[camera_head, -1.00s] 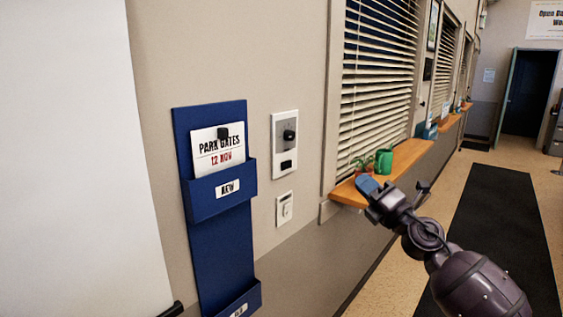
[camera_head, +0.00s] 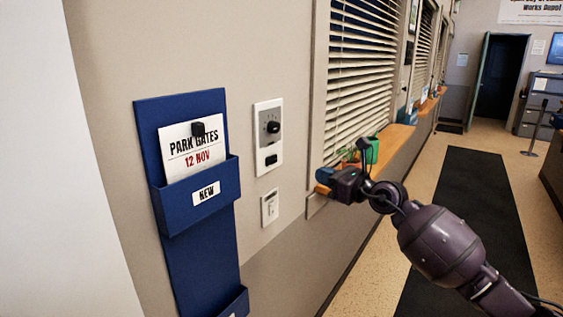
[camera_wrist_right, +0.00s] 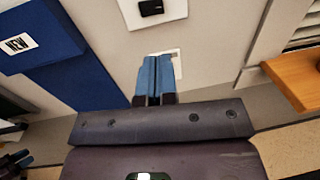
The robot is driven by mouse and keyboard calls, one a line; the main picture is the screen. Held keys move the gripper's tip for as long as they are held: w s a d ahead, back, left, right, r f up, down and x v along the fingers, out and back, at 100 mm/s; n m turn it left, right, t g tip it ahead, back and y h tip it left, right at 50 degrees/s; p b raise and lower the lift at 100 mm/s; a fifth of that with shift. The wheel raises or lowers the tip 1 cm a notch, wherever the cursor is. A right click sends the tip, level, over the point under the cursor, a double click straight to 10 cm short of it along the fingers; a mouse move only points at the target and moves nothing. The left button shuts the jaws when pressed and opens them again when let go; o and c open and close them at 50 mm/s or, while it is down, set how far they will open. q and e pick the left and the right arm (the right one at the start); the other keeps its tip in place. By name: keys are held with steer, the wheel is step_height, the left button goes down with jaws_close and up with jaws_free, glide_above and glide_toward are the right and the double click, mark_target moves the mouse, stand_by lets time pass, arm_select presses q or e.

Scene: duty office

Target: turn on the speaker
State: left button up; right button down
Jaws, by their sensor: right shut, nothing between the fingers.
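No loudspeaker box is plain to see. A pale wall plate (camera_head: 268,137) carries a dark round knob (camera_head: 272,127) on a grey panel, with a small black switch (camera_head: 271,160) below it. The black switch also shows at the top of the right wrist view (camera_wrist_right: 151,8). A smaller white switch plate (camera_head: 270,208) is lower on the wall; in the right wrist view my fingers partly cover it. My right gripper (camera_head: 324,181) is shut and empty, its blue fingers (camera_wrist_right: 155,76) together, to the right of both plates. I cannot tell its distance from the wall.
A blue wall rack (camera_head: 185,215) with a card (camera_head: 191,150) hangs left of the plates. An orange sill (camera_head: 392,143) with a green mug (camera_head: 372,150) juts out behind my right gripper, below blinds (camera_head: 362,70). Open floor with a dark mat (camera_head: 470,220) lies to the right.

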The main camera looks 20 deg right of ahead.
steer(key=shift+w, duration=0.1)
glide_toward(276, 159)
steer(key=x, duration=0.5)
steer(key=shift+w+a, duration=0.25)
steer(key=shift+b+x, duration=0.4)
steer(key=shift+x, duration=0.5)
steer(key=shift+d, duration=0.1)
